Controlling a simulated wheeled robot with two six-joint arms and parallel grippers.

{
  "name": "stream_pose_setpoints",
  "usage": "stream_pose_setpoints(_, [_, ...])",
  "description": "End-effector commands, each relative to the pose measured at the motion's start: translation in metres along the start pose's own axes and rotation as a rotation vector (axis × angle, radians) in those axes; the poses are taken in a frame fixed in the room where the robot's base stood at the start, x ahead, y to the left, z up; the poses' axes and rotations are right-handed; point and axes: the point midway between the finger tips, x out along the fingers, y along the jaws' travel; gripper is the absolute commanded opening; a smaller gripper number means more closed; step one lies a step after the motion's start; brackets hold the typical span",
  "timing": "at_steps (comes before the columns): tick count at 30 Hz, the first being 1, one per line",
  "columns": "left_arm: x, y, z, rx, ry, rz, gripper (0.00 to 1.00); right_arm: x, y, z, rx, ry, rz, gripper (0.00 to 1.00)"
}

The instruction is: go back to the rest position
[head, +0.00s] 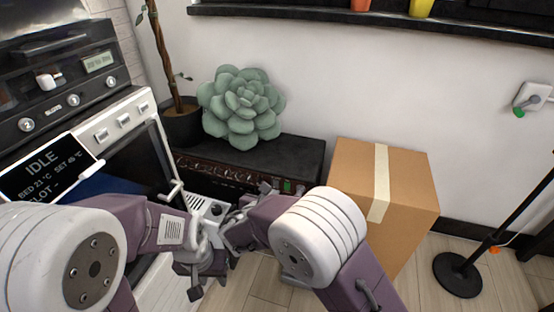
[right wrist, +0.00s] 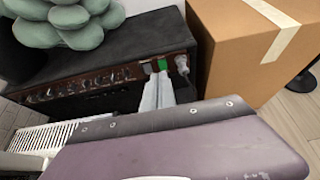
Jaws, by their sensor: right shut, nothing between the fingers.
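The task names no object, only my own arms. In the head view both of my purple and white arms reach in from the bottom and meet low in the middle. My left gripper (head: 197,265) is at the end of the left arm; its fingers are small and overlapped by other parts, so its opening is unclear. My right gripper (head: 232,232) is just to its right, close beside it; I cannot tell whether they touch. In the right wrist view the pale fingers of my right gripper (right wrist: 158,92) are together with nothing between them, in front of the amplifier.
A black amplifier (head: 285,158) with a green switch stands behind my grippers, a green succulent cushion (head: 240,105) on it. A cardboard box (head: 375,215) stands right of it. A white machine with a screen (head: 45,170) is at left. A stand's round base (head: 457,276) is far right.

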Motion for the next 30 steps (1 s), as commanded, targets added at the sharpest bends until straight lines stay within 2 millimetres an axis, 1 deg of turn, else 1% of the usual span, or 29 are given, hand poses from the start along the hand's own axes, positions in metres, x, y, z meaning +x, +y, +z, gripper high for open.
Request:
stream_pose_setpoints(2, [0.000, 0.000, 0.000, 0.000, 0.000, 0.000, 0.36, 0.001, -0.001, 0.000, 0.001, 0.000, -0.002, 0.00])
stream_pose_setpoints(4, [0.000, 0.000, 0.000, 0.000, 0.000, 0.000, 0.36, 0.008, -0.010, 0.005, 0.014, -0.001, -0.023, 0.00])
stream_pose_setpoints(5, [0.000, 0.000, 0.000, 0.000, 0.000, 0.000, 0.36, 0.013, -0.018, 0.012, 0.031, -0.005, -0.040, 0.00])
stream_pose_setpoints(7, [0.000, 0.000, 0.000, 0.000, 0.000, 0.000, 0.36, 0.026, -0.049, 0.042, 0.100, -0.026, -0.095, 0.00])
stream_pose_setpoints(8, [0.000, 0.000, 0.000, 0.000, 0.000, 0.000, 0.36, 0.032, -0.070, 0.056, 0.134, -0.035, -0.130, 0.00])
stream_pose_setpoints(9, [0.000, 0.000, 0.000, 0.000, 0.000, 0.000, 0.36, 0.038, -0.104, 0.070, 0.189, -0.035, -0.192, 0.00])
stream_pose_setpoints(10, [0.000, 0.000, 0.000, 0.000, 0.000, 0.000, 0.36, 0.040, -0.133, 0.075, 0.238, -0.023, -0.248, 0.00])
stream_pose_setpoints(11, [0.000, 0.000, 0.000, 0.000, 0.000, 0.000, 0.36, 0.039, -0.162, 0.075, 0.297, -0.001, -0.307, 0.00])
stream_pose_setpoints(12, [0.000, 0.000, 0.000, 0.000, 0.000, 0.000, 0.36, 0.036, -0.200, 0.070, 0.390, 0.036, -0.387, 0.00])
stream_pose_setpoints(14, [0.000, 0.000, 0.000, 0.000, 0.000, 0.000, 0.36, 0.023, -0.253, 0.052, 0.571, 0.103, -0.511, 0.00])
stream_pose_setpoints(15, [0.000, 0.000, 0.000, 0.000, 0.000, 0.000, 0.36, 0.009, -0.283, 0.035, 0.717, 0.148, -0.595, 0.00])
stream_pose_setpoints(17, [0.000, 0.000, 0.000, 0.000, 0.000, 0.000, 0.36, -0.016, -0.316, 0.002, 0.965, 0.214, -0.725, 0.00])
stream_pose_setpoints(18, [0.000, 0.000, 0.000, 0.000, 0.000, 0.000, 0.36, -0.034, -0.330, -0.021, 1.145, 0.250, -0.808, 0.00])
stream_pose_setpoints(19, [0.000, 0.000, 0.000, 0.000, 0.000, 0.000, 0.36, -0.048, -0.335, -0.037, 1.284, 0.273, -0.870, 0.00])
stream_pose_setpoints(21, [0.000, 0.000, 0.000, 0.000, 0.000, 0.000, 0.36, -0.074, -0.335, -0.068, 1.575, 0.307, -0.991, 0.00])
stream_pose_setpoints(23, [0.000, 0.000, 0.000, 0.000, 0.000, 0.000, 0.36, -0.091, -0.327, -0.089, 1.793, 0.323, -1.079, 0.00])
stream_pose_setpoints(24, [0.000, 0.000, 0.000, 0.000, 0.000, 0.000, 0.36, -0.100, -0.319, -0.100, 1.927, 0.327, -1.135, 0.00])
stream_pose_setpoints(28, [0.000, 0.000, 0.000, 0.000, 0.000, 0.000, 0.36, -0.121, -0.287, -0.129, 2.312, 0.313, -1.320, 0.00])
stream_pose_setpoints(29, [0.000, 0.000, 0.000, 0.000, 0.000, 0.000, 0.36, -0.123, -0.280, -0.133, 2.405, 0.294, -1.366, 0.00])
stream_pose_setpoints(30, [0.000, 0.000, 0.000, 0.000, 0.000, 0.000, 0.36, -0.119, -0.270, -0.132, 2.557, 0.253, -1.409, 0.00])
